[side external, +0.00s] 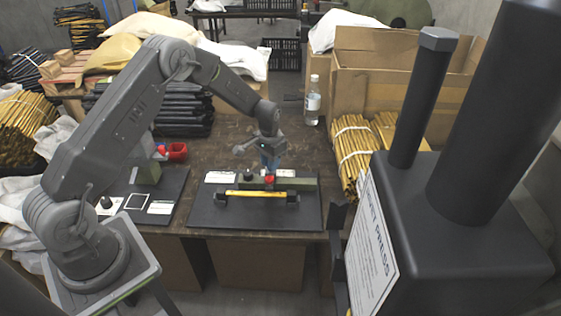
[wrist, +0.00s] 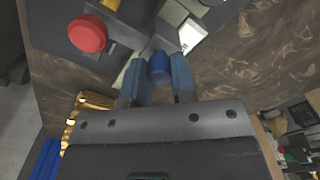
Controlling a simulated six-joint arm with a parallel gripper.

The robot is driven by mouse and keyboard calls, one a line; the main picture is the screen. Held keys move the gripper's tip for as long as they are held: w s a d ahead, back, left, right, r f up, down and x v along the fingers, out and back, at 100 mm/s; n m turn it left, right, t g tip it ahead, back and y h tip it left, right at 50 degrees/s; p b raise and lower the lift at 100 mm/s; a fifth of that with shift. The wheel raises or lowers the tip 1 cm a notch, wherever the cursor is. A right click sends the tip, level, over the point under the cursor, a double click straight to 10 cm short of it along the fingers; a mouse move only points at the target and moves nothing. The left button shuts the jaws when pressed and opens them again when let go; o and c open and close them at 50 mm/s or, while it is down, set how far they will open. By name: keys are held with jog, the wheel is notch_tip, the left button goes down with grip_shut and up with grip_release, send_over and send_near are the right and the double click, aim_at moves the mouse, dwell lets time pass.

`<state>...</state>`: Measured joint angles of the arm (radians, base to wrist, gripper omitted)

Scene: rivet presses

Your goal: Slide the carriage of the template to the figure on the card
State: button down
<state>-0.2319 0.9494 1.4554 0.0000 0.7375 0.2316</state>
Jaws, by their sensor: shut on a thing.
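The template is a green rail (side external: 306,184) on a dark base plate (side external: 255,218) in the side view. A yellow rod (side external: 245,193) with black ends lies along its front. A red knob (side external: 269,180) stands near the middle; it also shows in the wrist view (wrist: 88,33). My gripper (side external: 270,167) is over the rail, just behind the red knob. In the wrist view its blue fingers (wrist: 160,72) are shut around a blue knob (wrist: 159,68), apparently the carriage's. White cards (side external: 221,177) lie at the rail; their figures are too small to read.
A second dark plate (side external: 175,190) with a white frame and a red cup (side external: 177,151) is to the left. A large dark press (side external: 460,210) stands at the right front.

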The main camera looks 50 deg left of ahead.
jog(key=c, duration=0.9)
grip_release()
jog(key=shift+c, duration=0.2)
jog(key=shift+r, duration=0.1)
notch_tip(320, 180, up, 14)
jog(key=s+d+r+t, duration=0.1)
jog(key=s+d+r, duration=0.3)
jog(key=s+r, duration=0.25)
jog(key=s+d+r+t, duration=0.2)
jog(key=s+d+r, duration=0.1)
jog(key=s+r, duration=0.4)
jog(key=s+d+r+t, duration=0.1)
jog(key=s+d, duration=0.1)
jog(key=s, duration=0.6)
jog(key=s+d+r+t, duration=0.1)
jog(key=s+d, duration=0.2)
jog(key=s, duration=0.6)
jog(key=shift+t, duration=0.3)
